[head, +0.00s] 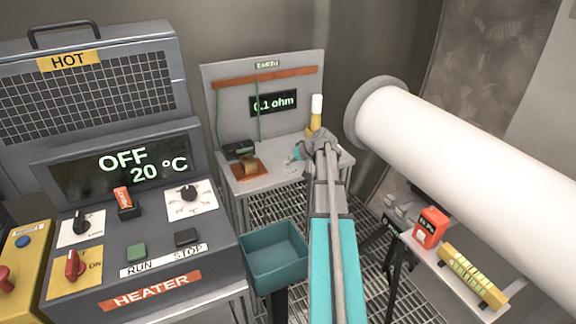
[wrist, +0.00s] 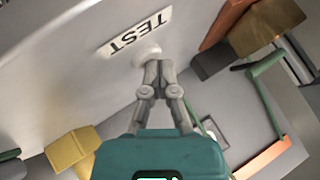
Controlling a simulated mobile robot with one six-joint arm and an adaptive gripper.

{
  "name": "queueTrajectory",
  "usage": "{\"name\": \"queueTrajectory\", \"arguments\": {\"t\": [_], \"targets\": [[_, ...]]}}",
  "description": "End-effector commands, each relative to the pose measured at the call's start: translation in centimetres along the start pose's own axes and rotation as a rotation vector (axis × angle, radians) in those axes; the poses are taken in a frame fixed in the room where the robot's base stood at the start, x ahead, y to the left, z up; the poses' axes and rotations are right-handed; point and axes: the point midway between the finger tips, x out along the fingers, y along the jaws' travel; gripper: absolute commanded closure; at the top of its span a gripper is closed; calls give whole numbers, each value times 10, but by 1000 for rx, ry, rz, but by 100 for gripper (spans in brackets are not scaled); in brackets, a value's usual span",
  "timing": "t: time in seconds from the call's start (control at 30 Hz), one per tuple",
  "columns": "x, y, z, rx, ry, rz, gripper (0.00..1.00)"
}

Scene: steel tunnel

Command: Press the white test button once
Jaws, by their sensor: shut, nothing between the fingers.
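The white test button (wrist: 147,51) shows in the wrist view as a small round pale knob beside the TEST label (wrist: 135,33) on a grey surface. My gripper (wrist: 157,66) is shut and empty, its fingertips right at the button's near edge and covering part of it. I cannot tell whether they touch it or whether it is pushed in. In the head view my gripper (head: 326,150) is over the earth station's grey bench (head: 270,181), where the button is not visible behind the arm. The station's display (head: 273,103) reads 0.1 ohm.
A yellow piece with a white top (head: 316,112) stands just behind my gripper. A brown block (head: 249,163) lies to its left on the bench. A large white pipe (head: 430,130) runs close on the right. The heater panel (head: 130,230) and a teal bin (head: 273,262) are nearer.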

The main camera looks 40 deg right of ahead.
Motion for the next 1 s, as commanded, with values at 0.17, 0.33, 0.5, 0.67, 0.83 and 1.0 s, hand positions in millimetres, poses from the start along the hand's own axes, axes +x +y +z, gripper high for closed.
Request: {"name": "queueTrajectory", "arguments": {"t": [0.17,0.33,0.5,0.67,0.83,1.0], "targets": [[0,0,0,0,-1,0,100],[-2,-2,-1,0,-1,0,100],[-6,-5,-5,0,-1,0,100],[-10,-8,-8,0,-1,0,100],[-12,-10,-9,-1,-1,0,100],[-11,-10,-9,-1,-1,0,100]]}}
